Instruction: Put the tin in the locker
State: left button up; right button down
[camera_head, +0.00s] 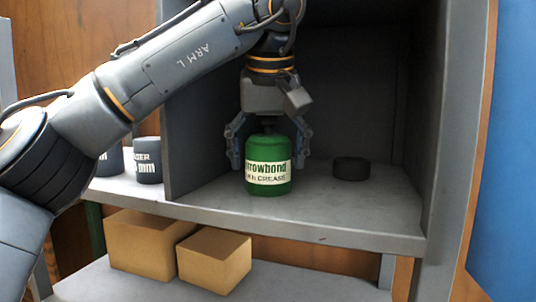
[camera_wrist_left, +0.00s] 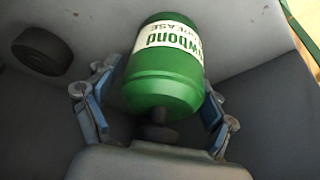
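The green tin (camera_head: 268,180), with a cream label reading "rowbond" and "GREASE", stands upright on the shelf floor inside the grey locker (camera_head: 330,235). It also shows in the left wrist view (camera_wrist_left: 165,80), with a dark cap or neck at its top. My left gripper (camera_head: 269,163) reaches down over the tin from above. Its two fingers are spread on either side of the tin, with a visible gap on each side, so it is open and apart from the tin. My right gripper is in neither view.
A dark round puck-like object (camera_head: 351,168) lies on the shelf right of the tin, and it also shows in the left wrist view (camera_wrist_left: 42,50). Dark labelled cans (camera_head: 147,165) stand left of the divider. Two cardboard boxes (camera_head: 214,260) sit on the lower shelf.

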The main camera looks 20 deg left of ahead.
aim_at(274, 164)
pick_arm(q)
jog(key=shift+w, duration=0.15)
jog(key=shift+s+r, duration=0.2)
jog(key=shift+r, duration=0.2)
jog(key=s+d+b, duration=0.1)
jog(key=s, duration=0.2)
jog(key=s+d+b, duration=0.1)
jog(key=s, duration=0.3)
jog(key=s+d+b, duration=0.1)
jog(key=s+d, duration=0.1)
jog(key=s, duration=0.1)
jog(key=shift+s+r, duration=0.25)
jog(key=shift+r, duration=0.1)
jog(key=shift+s+d, duration=0.2)
jog(key=shift+s, duration=0.3)
